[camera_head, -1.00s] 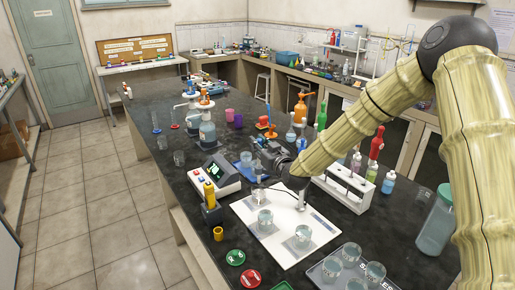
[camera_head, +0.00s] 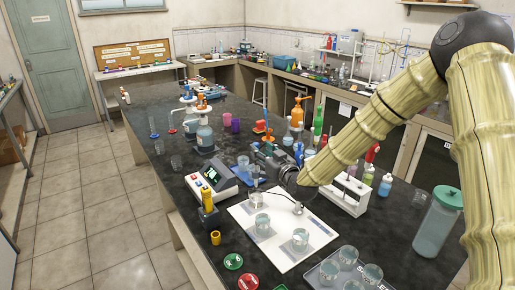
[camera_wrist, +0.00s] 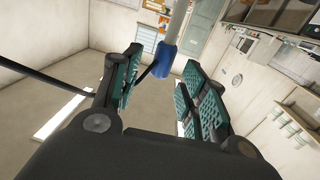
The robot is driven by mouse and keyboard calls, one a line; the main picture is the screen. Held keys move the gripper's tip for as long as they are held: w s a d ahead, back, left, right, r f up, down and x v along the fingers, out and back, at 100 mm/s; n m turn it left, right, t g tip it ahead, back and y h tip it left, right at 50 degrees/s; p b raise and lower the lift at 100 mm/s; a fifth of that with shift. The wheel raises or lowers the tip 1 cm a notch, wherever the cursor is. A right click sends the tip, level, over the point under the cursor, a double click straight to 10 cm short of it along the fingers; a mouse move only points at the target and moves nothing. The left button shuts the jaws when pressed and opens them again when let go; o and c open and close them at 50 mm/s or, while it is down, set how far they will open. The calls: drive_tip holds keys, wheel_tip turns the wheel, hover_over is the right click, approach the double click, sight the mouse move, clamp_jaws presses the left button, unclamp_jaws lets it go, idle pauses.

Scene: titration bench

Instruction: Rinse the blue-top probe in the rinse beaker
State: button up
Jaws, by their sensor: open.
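The blue-top probe shows in the wrist view as a blue collar (camera_wrist: 164,60) with a pale rod running up from it and a dark cable beside it. My gripper (camera_wrist: 159,58) is open, and the collar appears between its fingertips; contact cannot be told. In the head view my gripper (camera_head: 264,158) is over the bench just right of the meter, and it hides the probe there. A clear beaker (camera_head: 243,162) stands left of my gripper. Two more clear beakers (camera_head: 261,222) (camera_head: 300,238) stand on the white mat (camera_head: 268,243). I cannot read which is the rinse beaker.
A meter (camera_head: 212,180) and a yellow-handled item (camera_head: 207,199) stand left of the mat. A white rack (camera_head: 345,193) and a large green-lidded bottle (camera_head: 438,222) are to the right. A tray (camera_head: 322,274) with several beakers is in front. Bottles crowd behind my gripper.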

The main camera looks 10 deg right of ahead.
drive_tip(key=v, duration=0.7)
drive_tip(key=shift+s, duration=0.25)
drive_tip(key=shift+d, duration=0.1)
